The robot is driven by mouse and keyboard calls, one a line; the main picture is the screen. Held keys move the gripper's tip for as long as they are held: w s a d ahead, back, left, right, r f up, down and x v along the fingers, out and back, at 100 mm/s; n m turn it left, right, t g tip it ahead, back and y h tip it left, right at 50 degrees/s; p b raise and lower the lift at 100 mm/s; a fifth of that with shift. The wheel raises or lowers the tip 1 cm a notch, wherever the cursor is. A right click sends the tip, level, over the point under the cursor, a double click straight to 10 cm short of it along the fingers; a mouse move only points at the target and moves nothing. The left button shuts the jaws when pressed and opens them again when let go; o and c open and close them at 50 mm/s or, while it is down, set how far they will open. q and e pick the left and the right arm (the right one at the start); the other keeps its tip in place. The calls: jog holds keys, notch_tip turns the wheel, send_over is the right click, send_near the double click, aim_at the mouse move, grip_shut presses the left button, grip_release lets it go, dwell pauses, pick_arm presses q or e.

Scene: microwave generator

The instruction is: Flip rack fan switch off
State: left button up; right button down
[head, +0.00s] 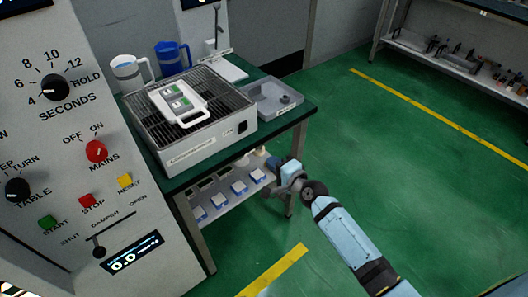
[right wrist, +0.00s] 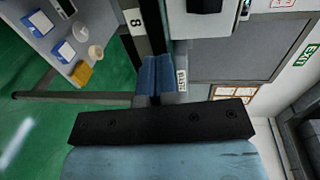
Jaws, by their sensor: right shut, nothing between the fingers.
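The white rack unit (head: 195,150) with a wire grille stands on the green-topped bench in the head view. A black rocker switch (head: 242,127) sits at the right end of its front face; its position is too small to tell. My right gripper (head: 273,168) is below and to the right of the switch, beside the bench's lower shelf and apart from the switch. In the right wrist view its blue fingers (right wrist: 156,80) are together with nothing between them. My left gripper is not in view.
A white carrier (head: 180,103) rests on the grille. A grey tray (head: 272,100) is at the bench's right end. The lower shelf (head: 225,203) holds several blue-and-white boxes. A control panel (head: 75,130) stands at left. Green floor to the right is clear.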

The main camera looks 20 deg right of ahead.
jog(key=shift+s+d+f, duration=0.1)
jog(key=shift+s+d, duration=0.1)
jog(key=shift+s, duration=0.3)
jog(key=shift+s+d+f, duration=0.1)
jog(key=shift+s+d, duration=0.05)
jog(key=shift+s, duration=0.3)
jog(key=s+a+f+n+g+h, duration=0.15)
jog(key=s+f+n, duration=0.25)
jog(key=s+n, duration=0.7)
jog(key=s+a+f+n+g+h, duration=0.1)
jog(key=s+a+f+n+g, duration=0.3)
jog(key=s, duration=1.1)
notch_tip(320, 180, up, 11)
jog(key=d+n+t+p, duration=0.1)
jog(key=d+n+p, duration=0.1)
jog(key=p, duration=1)
jog(key=shift+w+d+f+p, duration=0.15)
jog(key=shift+d+p, duration=0.15)
jog(key=shift+d, duration=0.1)
